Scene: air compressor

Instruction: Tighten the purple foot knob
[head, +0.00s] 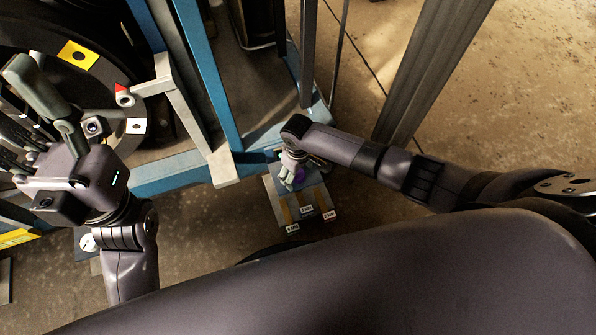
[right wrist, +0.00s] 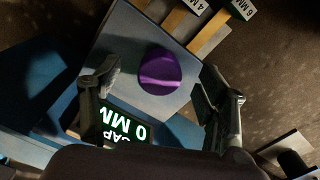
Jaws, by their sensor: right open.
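The purple foot knob (right wrist: 160,72) is round and sits on a grey-blue plate (right wrist: 122,48) in the right wrist view. In the head view the purple knob (head: 299,175) shows partly beside my right gripper (head: 291,172), low by the frame's corner. My right gripper is open, and in the right wrist view its two fingers (right wrist: 160,95) stand on the left and right of the knob, apart from it. A lit display (right wrist: 126,125) reading "GAP 0 MM" lies below the knob there, partly hidden. My left gripper (head: 30,110) is at the left of the head view; its finger opening is unclear.
Labelled strips (head: 306,210) lie beside the plate on the floor. The blue frame (head: 185,170) and its upright (head: 208,75) stand close by my right gripper. A grey post (head: 430,70) rises behind my right arm. Open floor (head: 535,85) lies at the right.

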